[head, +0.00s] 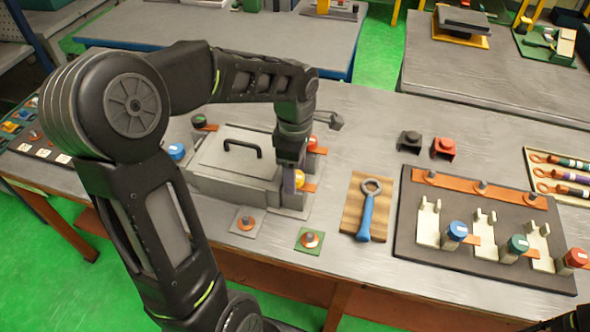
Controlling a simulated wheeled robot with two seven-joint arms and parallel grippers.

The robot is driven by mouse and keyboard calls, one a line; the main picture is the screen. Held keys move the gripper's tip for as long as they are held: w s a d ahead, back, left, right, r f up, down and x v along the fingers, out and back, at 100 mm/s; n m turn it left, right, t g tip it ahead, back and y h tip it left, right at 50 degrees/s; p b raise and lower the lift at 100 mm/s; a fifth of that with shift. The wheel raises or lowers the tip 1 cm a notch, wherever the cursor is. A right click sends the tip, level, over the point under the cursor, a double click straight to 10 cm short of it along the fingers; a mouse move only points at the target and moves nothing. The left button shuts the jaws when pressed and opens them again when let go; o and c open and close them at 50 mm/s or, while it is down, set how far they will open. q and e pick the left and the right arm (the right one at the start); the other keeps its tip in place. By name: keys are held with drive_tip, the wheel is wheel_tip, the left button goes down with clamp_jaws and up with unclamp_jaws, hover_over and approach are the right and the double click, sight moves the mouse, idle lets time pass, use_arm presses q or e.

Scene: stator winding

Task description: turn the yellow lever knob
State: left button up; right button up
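The yellow lever knob (299,179) is at the front right corner of a grey box (235,160) with a black handle on its lid. It is partly hidden by my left gripper (291,182), which comes down from above. One finger shows at the knob's left side. The other finger is hidden, so I cannot tell whether the gripper is open or shut on the knob, or whether it touches it. My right gripper is not in view; only a dark part of me shows at the bottom right corner.
A red knob (312,142) sits just behind the yellow one, and a blue knob (176,151) is at the box's left. A blue-handled ring wrench (367,208) lies on a wooden board to the right. A dark board (420,250) holds several capped pieces. Two small plates lie in front.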

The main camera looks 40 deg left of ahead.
use_arm(q)
clamp_jaws()
idle(0.6)
